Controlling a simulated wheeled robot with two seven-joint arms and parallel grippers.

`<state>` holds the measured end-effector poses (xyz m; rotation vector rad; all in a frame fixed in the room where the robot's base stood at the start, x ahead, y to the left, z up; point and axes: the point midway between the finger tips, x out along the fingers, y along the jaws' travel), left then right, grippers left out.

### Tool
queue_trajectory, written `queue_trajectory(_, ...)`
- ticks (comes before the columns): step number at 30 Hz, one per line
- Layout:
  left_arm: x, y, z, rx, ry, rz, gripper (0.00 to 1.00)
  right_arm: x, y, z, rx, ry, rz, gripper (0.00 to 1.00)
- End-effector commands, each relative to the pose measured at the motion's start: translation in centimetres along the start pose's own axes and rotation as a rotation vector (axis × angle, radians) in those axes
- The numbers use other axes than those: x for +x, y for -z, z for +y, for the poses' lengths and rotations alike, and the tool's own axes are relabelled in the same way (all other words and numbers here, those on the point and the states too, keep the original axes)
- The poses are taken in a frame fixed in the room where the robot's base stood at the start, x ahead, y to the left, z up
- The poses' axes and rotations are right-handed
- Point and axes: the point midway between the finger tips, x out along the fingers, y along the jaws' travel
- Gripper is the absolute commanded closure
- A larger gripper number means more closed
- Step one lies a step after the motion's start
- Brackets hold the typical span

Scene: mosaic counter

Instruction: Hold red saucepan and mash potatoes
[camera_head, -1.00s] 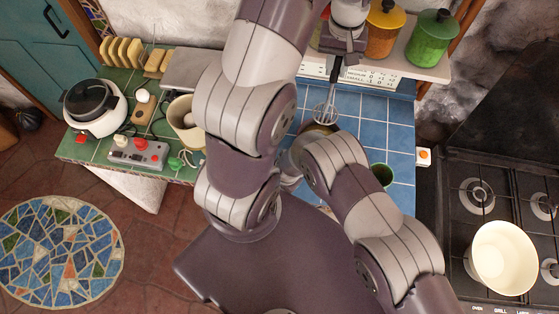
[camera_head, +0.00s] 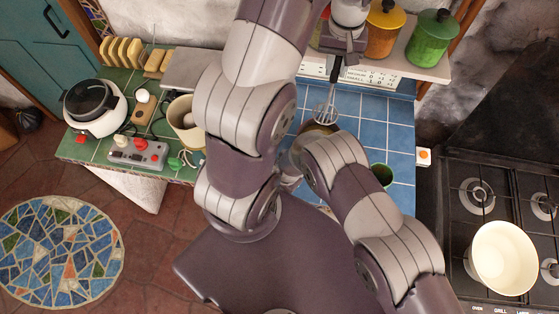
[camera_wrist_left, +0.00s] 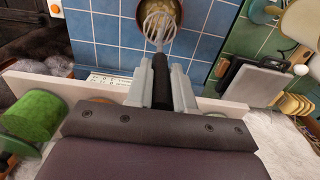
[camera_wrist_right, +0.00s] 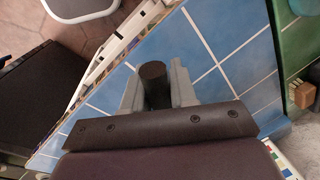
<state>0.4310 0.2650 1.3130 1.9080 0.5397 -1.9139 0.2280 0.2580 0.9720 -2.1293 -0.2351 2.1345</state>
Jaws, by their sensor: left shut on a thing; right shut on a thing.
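My left gripper (camera_head: 340,64) is shut on the dark handle (camera_wrist_left: 160,80) of a masher with a looped wire head (camera_head: 326,112). It holds the masher upright, with the wire head over or in the saucepan; I cannot tell whether it touches the pale yellow potatoes (camera_wrist_left: 146,9). The saucepan shows only in part, its reddish rim (camera_wrist_left: 179,14) at the top of the left wrist view. In the head view my right arm covers most of it. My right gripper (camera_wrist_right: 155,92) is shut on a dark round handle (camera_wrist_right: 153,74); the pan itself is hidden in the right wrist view.
A green cup (camera_head: 382,175) stands on the blue tiles right of my right wrist. A cream pot (camera_head: 503,258) sits on the stove. A shelf (camera_head: 405,62) with lidded jars is behind. A rice cooker (camera_head: 95,108), power strip (camera_head: 137,152) and toast are at left.

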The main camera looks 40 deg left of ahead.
Motion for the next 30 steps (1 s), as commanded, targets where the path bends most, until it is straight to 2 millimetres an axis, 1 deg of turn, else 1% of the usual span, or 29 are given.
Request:
queue_trajectory(15, 0.0, 0.0, 0.0, 0.000, 0.000, 0.001, 1.00, -0.1, 0.1, -0.1, 0.000, 0.003, 0.002, 1.00)
queue_trajectory(17, 0.8, 0.0, 0.0, 0.000, 0.001, -0.002, 1.00, -0.1, 0.1, -0.1, 0.000, 0.003, 0.002, 1.00)
queue_trajectory(21, 4.1, 0.0, 0.0, 0.000, 0.001, -0.003, 1.00, -0.1, 0.1, -0.1, 0.000, 0.003, 0.002, 1.00)
queue_trajectory(30, 6.9, 0.0, 0.0, 0.000, 0.000, -0.002, 1.00, -0.1, 0.1, -0.1, 0.000, 0.003, 0.002, 1.00)
